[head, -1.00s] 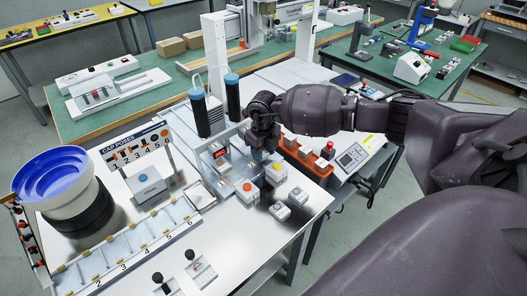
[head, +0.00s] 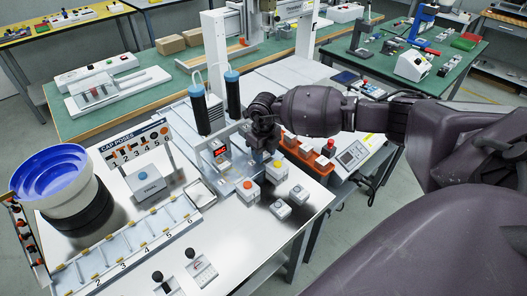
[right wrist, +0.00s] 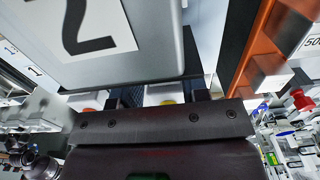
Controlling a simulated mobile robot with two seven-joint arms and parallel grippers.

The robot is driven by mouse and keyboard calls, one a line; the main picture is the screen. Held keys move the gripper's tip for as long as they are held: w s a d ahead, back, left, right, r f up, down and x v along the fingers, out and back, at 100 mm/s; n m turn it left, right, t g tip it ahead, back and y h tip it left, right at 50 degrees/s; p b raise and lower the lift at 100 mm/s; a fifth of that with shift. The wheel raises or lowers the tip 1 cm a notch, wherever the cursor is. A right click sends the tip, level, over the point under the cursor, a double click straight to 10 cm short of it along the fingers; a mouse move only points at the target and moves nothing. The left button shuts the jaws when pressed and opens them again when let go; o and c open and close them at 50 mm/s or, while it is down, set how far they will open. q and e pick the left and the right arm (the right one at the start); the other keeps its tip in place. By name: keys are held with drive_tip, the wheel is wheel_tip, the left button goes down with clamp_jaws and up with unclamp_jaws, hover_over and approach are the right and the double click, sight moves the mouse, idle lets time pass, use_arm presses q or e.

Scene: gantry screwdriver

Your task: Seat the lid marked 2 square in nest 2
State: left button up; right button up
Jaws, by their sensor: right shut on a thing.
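My right gripper (head: 262,153) is above the white table, just behind the box with the yellow button. In the right wrist view, a grey block with a black 2 on a white label (right wrist: 85,25) fills the upper left, close in front of my right gripper (right wrist: 163,97). I take it as the lid marked 2; the gripper is shut on it. Its underside is hidden. I cannot make out nest 2 or whether the lid touches anything below. My left gripper is not in view.
Near my right gripper stand a yellow-buttoned box (head: 277,173), an orange-buttoned box (head: 247,191) and two small grey boxes (head: 281,209) (head: 299,195). An orange rack (head: 318,164) lies to the right. Two dark blue-topped cylinders (head: 233,95) stand behind. A blue bowl (head: 52,177) is far left.

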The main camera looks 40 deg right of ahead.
drive_tip(key=shift+f, duration=0.1)
drive_tip(key=o, duration=1)
wheel_tip(320, 180, up, 11)
drive_tip(key=shift+f+p, duration=0.1)
drive_tip(key=shift+p, duration=0.85)
